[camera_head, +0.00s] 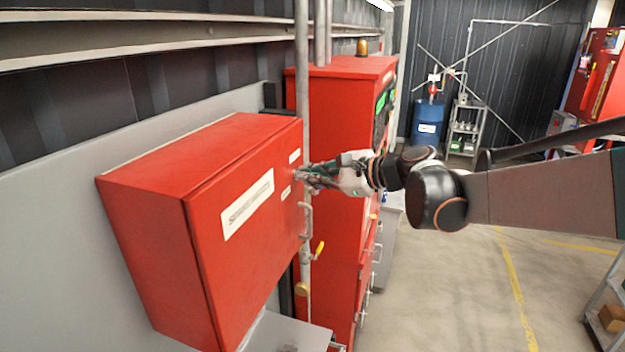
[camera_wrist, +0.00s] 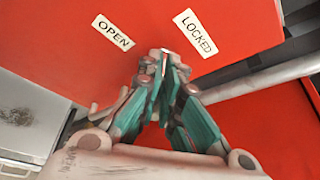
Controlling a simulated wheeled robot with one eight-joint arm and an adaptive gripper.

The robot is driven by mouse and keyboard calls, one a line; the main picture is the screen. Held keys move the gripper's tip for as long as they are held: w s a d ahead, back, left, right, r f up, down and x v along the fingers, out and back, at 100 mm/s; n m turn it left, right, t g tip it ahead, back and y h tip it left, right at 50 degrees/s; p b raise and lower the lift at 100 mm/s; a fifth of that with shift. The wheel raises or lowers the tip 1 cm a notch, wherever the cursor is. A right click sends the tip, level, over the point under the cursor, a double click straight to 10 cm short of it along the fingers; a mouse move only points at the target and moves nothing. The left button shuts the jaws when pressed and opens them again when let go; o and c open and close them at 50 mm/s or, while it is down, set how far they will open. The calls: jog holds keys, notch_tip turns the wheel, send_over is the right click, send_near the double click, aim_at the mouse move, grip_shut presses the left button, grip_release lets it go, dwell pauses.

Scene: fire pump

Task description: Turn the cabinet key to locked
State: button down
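The red cabinet (camera_head: 245,225) hangs on the wall at the left of the head view, its door closed. In the wrist view its door face (camera_wrist: 145,18) carries an OPEN label (camera_wrist: 113,33) on the left and a LOCKED label (camera_wrist: 195,34) on the right. My gripper (camera_head: 304,176) reaches the door's right edge between two small labels. In the wrist view my gripper (camera_wrist: 165,62) has its fingertips drawn together at the lock, just below and between the labels. The key is mostly hidden between the fingertips, so its angle cannot be read.
A grey handle (camera_head: 304,218) stands out from the door below my gripper. A vertical pipe (camera_head: 302,90) runs close beside the cabinet. A taller red cabinet (camera_head: 345,105) stands just behind. The floor (camera_head: 450,290) to the right is clear.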

jog(key=m+g+b, duration=0.1)
jog(key=m, duration=0.1)
jog(key=shift+w+m+g, duration=0.1)
jog(key=shift+m+g, duration=0.2)
jog(key=shift+g, duration=0.1)
jog(key=shift+d+m+g+y+b, duration=0.1)
jog(key=shift+m+g+y+b, duration=0.3)
jog(key=shift+m+g, duration=0.6)
jog(key=shift+m, duration=0.3)
jog(key=c, duration=1.8)
grip_release()
jog(key=shift+w, duration=0.1)
jog(key=v, duration=1.2)
